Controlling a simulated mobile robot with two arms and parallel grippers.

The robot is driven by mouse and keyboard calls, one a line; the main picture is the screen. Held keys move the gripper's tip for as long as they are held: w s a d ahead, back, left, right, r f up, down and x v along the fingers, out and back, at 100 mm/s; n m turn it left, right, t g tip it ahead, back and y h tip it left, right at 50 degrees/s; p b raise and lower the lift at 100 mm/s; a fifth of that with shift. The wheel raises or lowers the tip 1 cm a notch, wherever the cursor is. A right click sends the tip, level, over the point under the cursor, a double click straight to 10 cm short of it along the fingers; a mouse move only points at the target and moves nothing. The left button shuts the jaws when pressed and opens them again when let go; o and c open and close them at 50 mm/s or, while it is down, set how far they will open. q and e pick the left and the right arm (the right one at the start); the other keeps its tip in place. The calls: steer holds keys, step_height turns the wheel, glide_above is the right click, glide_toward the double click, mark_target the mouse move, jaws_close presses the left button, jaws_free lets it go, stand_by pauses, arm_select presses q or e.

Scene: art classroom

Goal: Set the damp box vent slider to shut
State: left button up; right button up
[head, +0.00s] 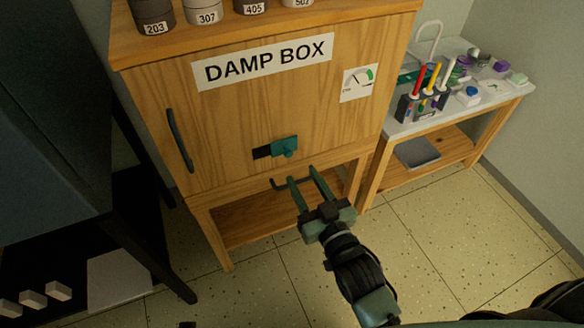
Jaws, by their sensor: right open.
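The damp box (240,110) is a wooden cabinet with a "DAMP BOX" label on its front. The vent slider (285,147) is a teal plate with a small knob, low on the front. A dark slot (262,152) shows uncovered to the left of the slider. My right gripper (297,176) is open and empty, just below the slider and apart from it in the picture, its fingers pointing up toward the cabinet front. I cannot tell how far the fingertips are from the wood. My left gripper is not in view.
A dark door handle (179,140) is on the cabinet's left side, and a dial gauge (359,83) is at upper right. Numbered jars (204,12) stand on top. A side table (460,105) with art supplies is at right. Dark furniture (50,120) stands at left.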

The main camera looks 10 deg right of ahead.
mark_target(289, 155)
steer(key=w, duration=0.3)
steer(key=w+a, duration=0.1)
steer(key=w, duration=0.3)
steer(key=shift+w+a+b, duration=0.15)
steer(key=shift+a+b, duration=0.05)
steer(key=shift+b, duration=0.15)
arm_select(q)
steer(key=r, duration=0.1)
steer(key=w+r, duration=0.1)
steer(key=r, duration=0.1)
arm_select(e)
jaws_close()
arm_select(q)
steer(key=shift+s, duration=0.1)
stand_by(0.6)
